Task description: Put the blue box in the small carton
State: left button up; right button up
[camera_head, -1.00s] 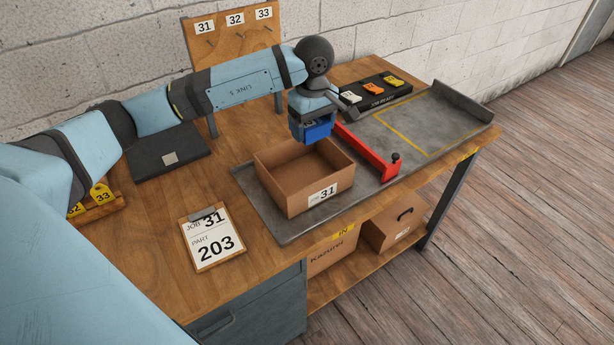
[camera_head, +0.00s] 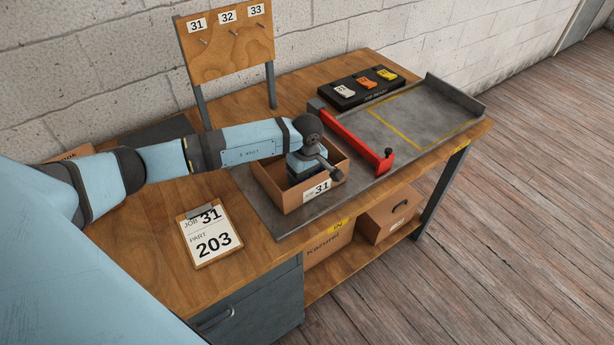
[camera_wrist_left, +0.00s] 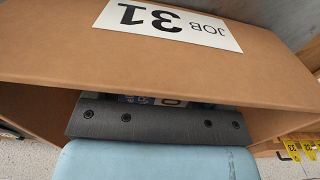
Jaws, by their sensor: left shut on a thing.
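The small open carton (camera_head: 269,184) stands on the grey tray, with a "JOB 31" label on its front wall. In the left wrist view its brown wall (camera_wrist_left: 170,62) fills much of the picture. My left gripper (camera_head: 303,178) reaches down inside the carton from above. The gripper is shut on the blue box (camera_wrist_left: 142,99), of which only a thin blue and white strip shows in the left wrist view. The carton wall hides the rest. In the head view the box is hidden by the gripper and carton, so I cannot tell whether it touches the carton floor. My right gripper is out of view.
A red bar (camera_head: 352,139) lies across the grey tray (camera_head: 420,118), right of the carton. A black holder (camera_head: 384,96) with coloured tags stands behind. A clipboard (camera_head: 211,237) reading "JOB 31, PART 203" lies at the front left. The tray's yellow-marked right area is clear.

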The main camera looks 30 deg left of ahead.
pick_arm(q)
jog(key=shift+f, duration=0.4)
jog(key=shift+f, duration=0.2)
jog(key=o, duration=1)
jog(key=shift+r, duration=0.1)
